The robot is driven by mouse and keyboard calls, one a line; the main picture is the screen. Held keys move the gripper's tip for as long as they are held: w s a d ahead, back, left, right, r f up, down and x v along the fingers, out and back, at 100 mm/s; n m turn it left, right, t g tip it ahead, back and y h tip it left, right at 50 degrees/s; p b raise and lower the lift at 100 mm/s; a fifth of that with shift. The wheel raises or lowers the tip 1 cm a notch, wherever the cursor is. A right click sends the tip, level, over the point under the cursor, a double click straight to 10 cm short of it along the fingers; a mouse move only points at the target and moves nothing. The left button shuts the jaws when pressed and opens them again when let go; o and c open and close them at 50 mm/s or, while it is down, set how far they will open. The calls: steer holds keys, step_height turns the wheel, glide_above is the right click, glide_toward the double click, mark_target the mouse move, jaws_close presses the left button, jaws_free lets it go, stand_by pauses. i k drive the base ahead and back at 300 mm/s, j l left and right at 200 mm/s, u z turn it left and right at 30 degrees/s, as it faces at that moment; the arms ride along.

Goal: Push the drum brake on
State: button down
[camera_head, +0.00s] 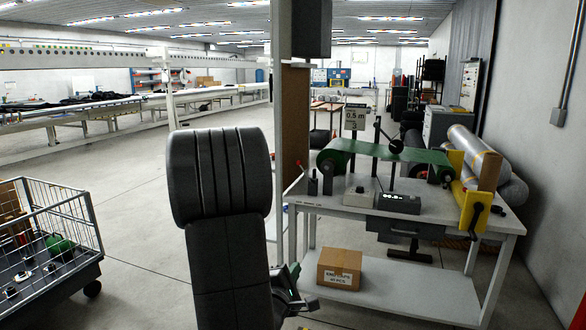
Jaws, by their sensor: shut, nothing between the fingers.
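A workbench (420,215) stands at right, with a green web (385,151) stretched over rollers on it. A yellow bracket (473,210) with a black handle (477,213) is at the bench's right end. A thin lever with a red tip (299,163) stands at its left end. I cannot tell for sure which of these is the drum brake. My gripper (308,302) shows low in the picture, left of the bench and below its top, partly hidden by my dark arm. It is shut and empty, and appears apart from the bench parts.
A cardboard box (339,269) sits on the bench's lower shelf. A small black display box (399,203) and a white control box (360,189) stand on top. A wire cart (50,245) is at left. The floor between cart and bench is open.

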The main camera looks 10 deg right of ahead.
mark_target(311, 183)
steer(key=i+l, duration=0.2)
steer(key=l, duration=0.2)
steer(key=i+l, duration=0.2)
steer(key=l, duration=0.2)
steer(key=i+l, duration=0.2)
steer(key=l, duration=0.2)
steer(key=i+u, duration=0.2)
steer(key=i, duration=1.45)
steer(key=i+j, duration=0.3)
steer(key=j+u, duration=0.05)
